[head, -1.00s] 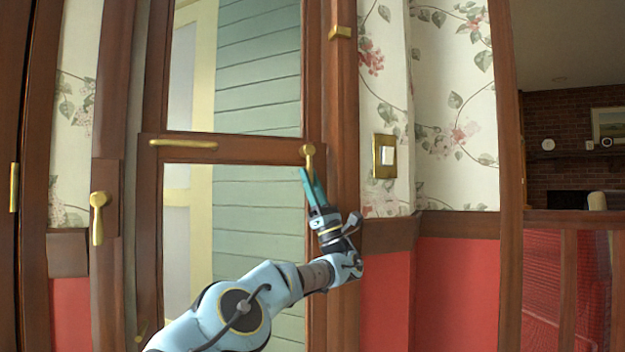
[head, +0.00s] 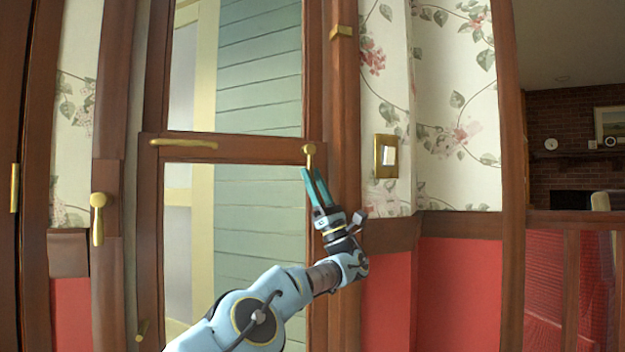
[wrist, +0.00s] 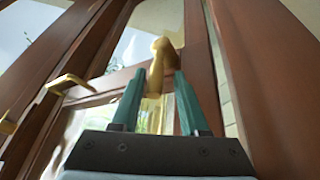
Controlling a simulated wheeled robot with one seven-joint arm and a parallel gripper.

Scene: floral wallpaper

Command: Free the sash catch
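The sash catch (head: 310,150) is a small brass lever with a round head, at the right end of the window's wooden meeting rail. It hangs downward. In the wrist view the catch (wrist: 158,62) shows straight ahead, with its lower end at the gap between my fingertips. My gripper (head: 311,174) points up at the catch from below, its two teal fingers spread on either side of the lever's lower end. In the wrist view the gripper (wrist: 160,82) looks open, with a gap beside the brass. I cannot tell whether a finger touches it.
A brass bar handle (head: 184,143) sits on the rail's left. Another brass lever (head: 98,215) is on the left frame. A brass block (head: 341,31) is on the right jamb above. A light switch (head: 386,156) is on the wall close to the right.

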